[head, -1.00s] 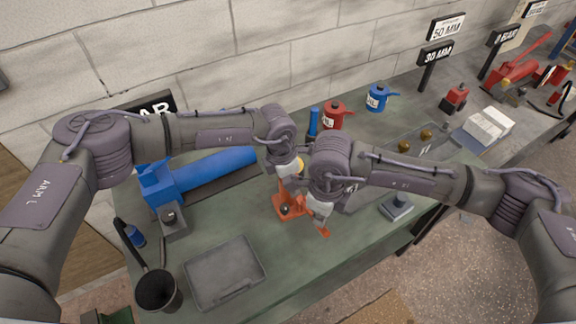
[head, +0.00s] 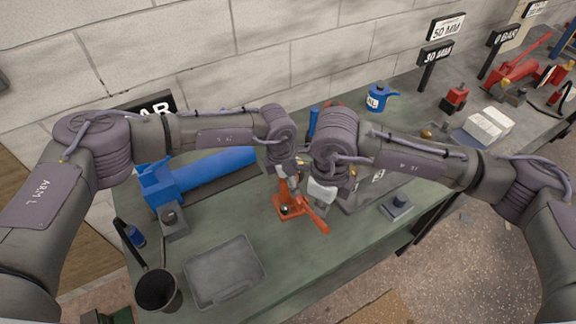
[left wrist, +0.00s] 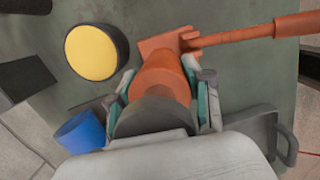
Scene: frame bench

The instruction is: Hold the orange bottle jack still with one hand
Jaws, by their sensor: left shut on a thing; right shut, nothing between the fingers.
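The orange bottle jack (head: 290,207) stands on the green bench top, partly hidden in the head view by my left gripper (head: 286,180). In the left wrist view the jack's orange body (left wrist: 160,75) sits between the two fingers of my left gripper (left wrist: 163,92), which are shut on it from both sides. Its orange handle (left wrist: 245,36) reaches right from the base; in the head view the handle (head: 314,219) slants down to the right. My right gripper (head: 322,196) is shut and empty, just above and beside the handle; I cannot tell whether it touches it.
A grey tray (head: 224,272) and a black cup (head: 157,290) lie front left. A long blue cylinder (head: 210,172) lies behind. A blue jack (head: 378,98) stands at the back. A yellow-faced black disc (left wrist: 92,52) shows beside the jack in the left wrist view.

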